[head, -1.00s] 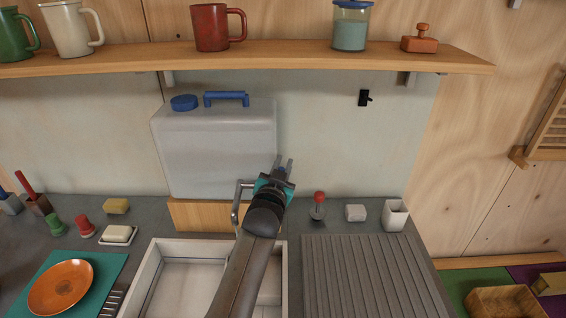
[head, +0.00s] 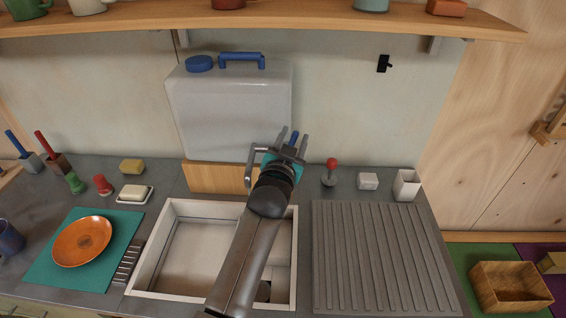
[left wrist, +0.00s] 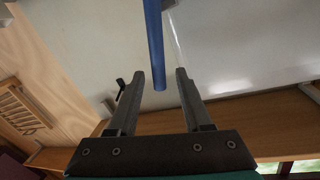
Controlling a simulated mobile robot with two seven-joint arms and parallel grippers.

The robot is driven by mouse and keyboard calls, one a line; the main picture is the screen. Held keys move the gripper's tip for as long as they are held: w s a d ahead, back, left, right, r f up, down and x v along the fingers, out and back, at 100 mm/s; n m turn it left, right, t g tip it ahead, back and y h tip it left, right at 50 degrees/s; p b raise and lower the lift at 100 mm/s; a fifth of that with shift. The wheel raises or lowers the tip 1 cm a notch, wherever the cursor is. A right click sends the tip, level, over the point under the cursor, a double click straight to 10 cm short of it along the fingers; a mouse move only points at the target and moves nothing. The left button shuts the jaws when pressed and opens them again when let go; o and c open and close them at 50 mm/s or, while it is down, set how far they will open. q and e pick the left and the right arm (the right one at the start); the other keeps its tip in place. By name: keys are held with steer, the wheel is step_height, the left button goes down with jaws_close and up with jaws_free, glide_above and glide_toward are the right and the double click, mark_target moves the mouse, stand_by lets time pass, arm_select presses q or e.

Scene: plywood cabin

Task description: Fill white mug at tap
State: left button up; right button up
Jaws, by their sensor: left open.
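The pale cream-white mug (head: 88,6) stands on the wall shelf at the top left of the head view, mostly cut off by the frame edge. The metal tap (head: 252,170) rises behind the sink (head: 166,240), in front of the water tank, partly hidden by my left arm. My left gripper (head: 294,134) is open beside the tap, in front of the tank's right edge. A blue rod (left wrist: 153,40) reaches down between its open fingers in the left wrist view; I cannot tell whether they touch it. My right gripper is not in view.
The grey tank (head: 230,110) has a blue cap and handle. A ribbed draining area (head: 380,255) right of the sink is clear. A red-topped knob (head: 331,172), white block and white cup stand behind it. An orange plate (head: 82,241) lies left.

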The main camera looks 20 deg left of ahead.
arm_select(q)
steer(key=s+d, duration=0.1)
steer(key=s, duration=1)
steer(key=shift+r, duration=0.35)
